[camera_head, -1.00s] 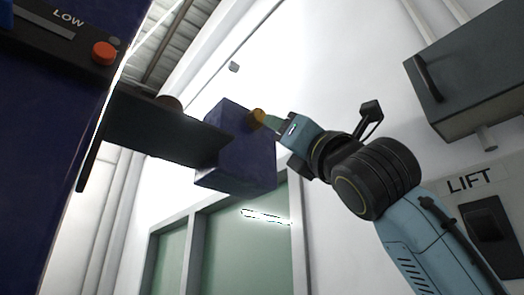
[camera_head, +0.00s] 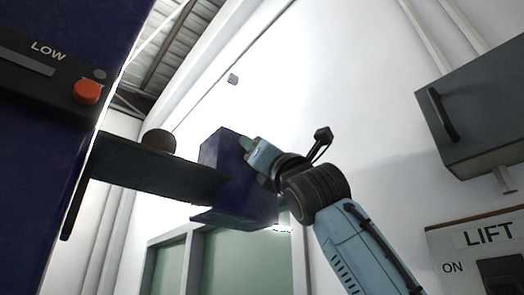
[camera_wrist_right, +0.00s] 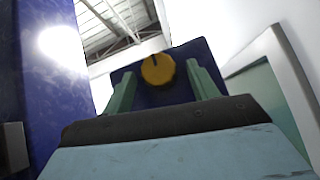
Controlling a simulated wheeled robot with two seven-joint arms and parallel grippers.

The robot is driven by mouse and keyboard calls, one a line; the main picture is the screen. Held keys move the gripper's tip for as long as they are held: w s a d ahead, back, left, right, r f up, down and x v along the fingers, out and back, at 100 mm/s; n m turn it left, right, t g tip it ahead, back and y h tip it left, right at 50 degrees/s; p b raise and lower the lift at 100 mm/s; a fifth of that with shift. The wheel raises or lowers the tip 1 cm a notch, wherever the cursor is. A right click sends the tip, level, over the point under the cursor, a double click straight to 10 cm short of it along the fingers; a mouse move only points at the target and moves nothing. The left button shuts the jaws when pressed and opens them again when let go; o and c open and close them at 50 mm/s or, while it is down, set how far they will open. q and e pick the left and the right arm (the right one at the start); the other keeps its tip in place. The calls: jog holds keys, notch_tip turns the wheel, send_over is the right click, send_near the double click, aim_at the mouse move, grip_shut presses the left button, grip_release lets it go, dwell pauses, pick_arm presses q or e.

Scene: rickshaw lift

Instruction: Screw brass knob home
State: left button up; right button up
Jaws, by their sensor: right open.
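The brass knob (camera_wrist_right: 157,69) is a round yellow disc with a dark mark at its upper edge. It sits on the face of a dark blue block (camera_wrist_right: 183,93), which also shows in the head view (camera_head: 232,190). My right gripper (camera_wrist_right: 163,78) is open, its two green fingers on either side of the knob in the wrist view. I cannot tell whether they touch it. In the head view the right gripper (camera_head: 246,144) is at the block's face and hides the knob. My left gripper is not in view.
A dark shelf (camera_head: 150,172) with a brown round object (camera_head: 160,142) juts from a blue cabinet (camera_head: 50,150) at the left. The cabinet has an orange button (camera_head: 87,91) near "LOW". A grey box (camera_head: 480,115) and a LIFT panel (camera_head: 462,260) are at the right.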

jog(key=c, duration=1)
jog(key=shift+m+h, duration=0.3)
jog(key=shift+h, duration=0.1)
jog(key=shift+s+a+r+m+t+h, duration=0.1)
jog(key=shift+a+m+t+h, duration=0.05)
jog(key=shift+m+h, duration=1.85)
jog(key=shift+s+a+r+m+t+h, duration=0.1)
jog(key=shift+s+a+m+t+h, duration=0.1)
jog(key=shift+m+h, duration=1.75)
jog(key=shift+s+a+m+t+h, duration=0.15)
jog(key=shift+m+h, duration=1.4)
jog(key=shift+m, duration=0.9)
jog(key=shift+w, duration=0.1)
jog(key=o, duration=1)
jog(key=shift+d, duration=0.1)
